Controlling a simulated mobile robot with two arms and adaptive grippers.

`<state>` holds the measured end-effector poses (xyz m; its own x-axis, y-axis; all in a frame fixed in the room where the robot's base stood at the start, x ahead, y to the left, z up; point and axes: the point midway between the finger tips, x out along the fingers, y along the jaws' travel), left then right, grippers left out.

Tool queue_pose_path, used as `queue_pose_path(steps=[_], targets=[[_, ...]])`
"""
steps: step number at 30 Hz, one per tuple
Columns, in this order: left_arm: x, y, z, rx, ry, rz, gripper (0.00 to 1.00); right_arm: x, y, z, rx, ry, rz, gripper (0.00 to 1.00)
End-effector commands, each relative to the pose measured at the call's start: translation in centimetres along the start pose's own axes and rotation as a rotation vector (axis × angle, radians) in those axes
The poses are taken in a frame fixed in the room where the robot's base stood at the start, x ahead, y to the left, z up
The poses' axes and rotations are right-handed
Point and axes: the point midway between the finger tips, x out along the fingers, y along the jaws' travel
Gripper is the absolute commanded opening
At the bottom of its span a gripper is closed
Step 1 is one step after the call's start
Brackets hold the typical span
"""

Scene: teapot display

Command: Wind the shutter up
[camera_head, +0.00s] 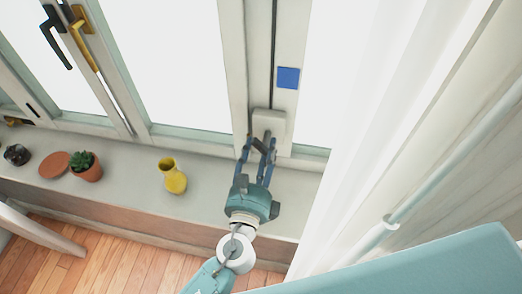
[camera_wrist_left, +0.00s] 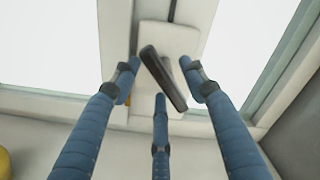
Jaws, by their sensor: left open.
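The shutter winder is a pale box (camera_head: 268,120) low on the window post, with a dark strap (camera_head: 274,50) running up from it. In the left wrist view the box (camera_wrist_left: 182,40) carries a dark bar-like handle (camera_wrist_left: 163,78) that lies slanted. My left gripper (camera_head: 258,145) is open just in front of the box. In the left wrist view its blue fingers (camera_wrist_left: 160,82) stand spread around the handle, and I cannot tell whether any finger touches it. In the head view the handle is not clear behind the fingers. My right gripper is not in view.
A yellow vase (camera_head: 173,177), a potted succulent (camera_head: 87,167), a terracotta disc (camera_head: 54,164) and a dark round object (camera_head: 17,155) stand on the sill to the left. A blue square (camera_head: 288,78) is on the post. A white curtain (camera_head: 375,130) hangs at the right.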

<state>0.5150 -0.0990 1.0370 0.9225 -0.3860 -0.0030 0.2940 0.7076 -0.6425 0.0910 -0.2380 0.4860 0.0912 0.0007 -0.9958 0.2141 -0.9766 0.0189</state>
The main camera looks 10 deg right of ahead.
Motion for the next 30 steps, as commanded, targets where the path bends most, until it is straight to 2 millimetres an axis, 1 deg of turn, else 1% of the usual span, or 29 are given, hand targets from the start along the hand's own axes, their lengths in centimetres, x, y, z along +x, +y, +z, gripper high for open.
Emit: queue_pose_path(steps=[2,5,12,15,18,21,24,30], targets=[[-0.5,0.0,0.0,0.0,0.001,0.0,0.44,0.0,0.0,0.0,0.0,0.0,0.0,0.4],[-1.8,0.0,-0.1,0.0,0.002,0.0,0.44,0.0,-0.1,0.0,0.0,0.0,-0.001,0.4],[-6.9,0.1,-0.2,0.001,0.005,0.002,0.44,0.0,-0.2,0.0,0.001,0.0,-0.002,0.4],[-8.9,0.1,-0.1,0.002,0.004,0.003,0.44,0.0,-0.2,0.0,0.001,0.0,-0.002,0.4],[-10.4,0.1,-0.2,0.001,0.005,0.002,0.44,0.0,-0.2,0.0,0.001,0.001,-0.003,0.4],[-11.4,0.2,-0.1,0.001,0.003,0.003,0.44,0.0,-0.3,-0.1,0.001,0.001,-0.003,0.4],[-11.9,0.1,-0.1,0.0,0.002,0.002,0.44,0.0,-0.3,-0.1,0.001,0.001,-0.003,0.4],[-12.0,0.1,-0.1,0.0,0.001,0.001,0.44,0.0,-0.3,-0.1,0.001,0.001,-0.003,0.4]])
